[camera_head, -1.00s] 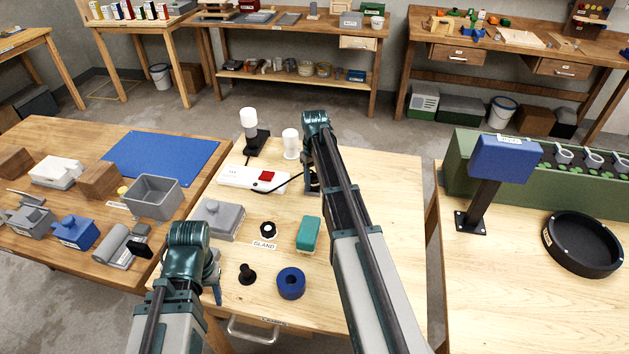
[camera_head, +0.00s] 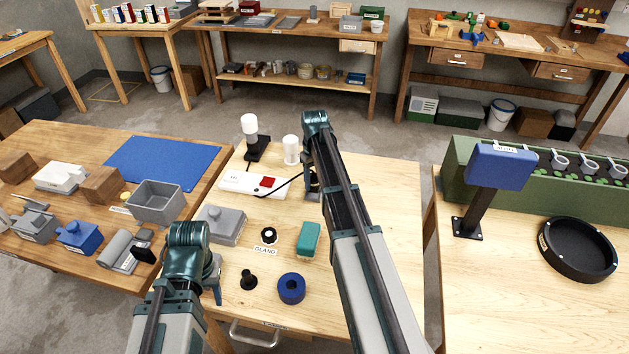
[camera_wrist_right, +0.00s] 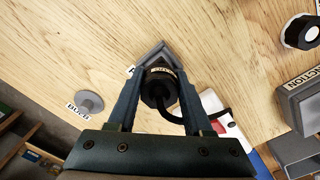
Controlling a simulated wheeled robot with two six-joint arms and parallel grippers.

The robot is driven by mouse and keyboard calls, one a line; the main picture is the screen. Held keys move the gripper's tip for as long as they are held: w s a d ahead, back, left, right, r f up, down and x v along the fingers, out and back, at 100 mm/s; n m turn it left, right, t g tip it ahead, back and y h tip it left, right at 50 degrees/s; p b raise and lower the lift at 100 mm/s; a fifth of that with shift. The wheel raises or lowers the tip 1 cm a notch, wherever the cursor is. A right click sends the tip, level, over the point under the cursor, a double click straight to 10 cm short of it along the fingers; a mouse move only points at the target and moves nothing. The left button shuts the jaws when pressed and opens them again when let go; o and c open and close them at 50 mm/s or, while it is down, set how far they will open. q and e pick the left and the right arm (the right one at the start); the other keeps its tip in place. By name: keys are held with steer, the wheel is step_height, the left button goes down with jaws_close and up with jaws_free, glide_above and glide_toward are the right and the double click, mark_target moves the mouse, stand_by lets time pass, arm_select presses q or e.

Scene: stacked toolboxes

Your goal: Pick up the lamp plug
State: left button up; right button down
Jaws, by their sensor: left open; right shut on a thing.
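The black lamp plug (camera_wrist_right: 160,90) with a pale label sits between the fingers of my right gripper (camera_wrist_right: 158,80), which is shut on it. A black cord runs from the plug towards the white power strip. In the head view my right gripper (camera_head: 314,185) is right of the strip, mostly hidden by its own arm. A dark grey square piece (camera_wrist_right: 150,57) shows behind the plug; I cannot tell whether they touch. The lamp (camera_head: 257,148), with a black base and white top, stands behind the strip. My left gripper (camera_head: 214,287) is open at the table's front left.
The white power strip (camera_head: 240,182) has a red switch. A white bulb-like piece (camera_head: 291,150) stands beside the lamp. A grey box (camera_head: 222,225), teal block (camera_head: 309,239), blue ring (camera_head: 291,289) and black knob (camera_head: 249,280) occupy the front. The table's right side is clear.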

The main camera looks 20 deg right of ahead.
mark_target(314, 175)
steer(key=shift+r, duration=0.1)
step_height(314, 175, up, 4)
steer(key=p, duration=0.4)
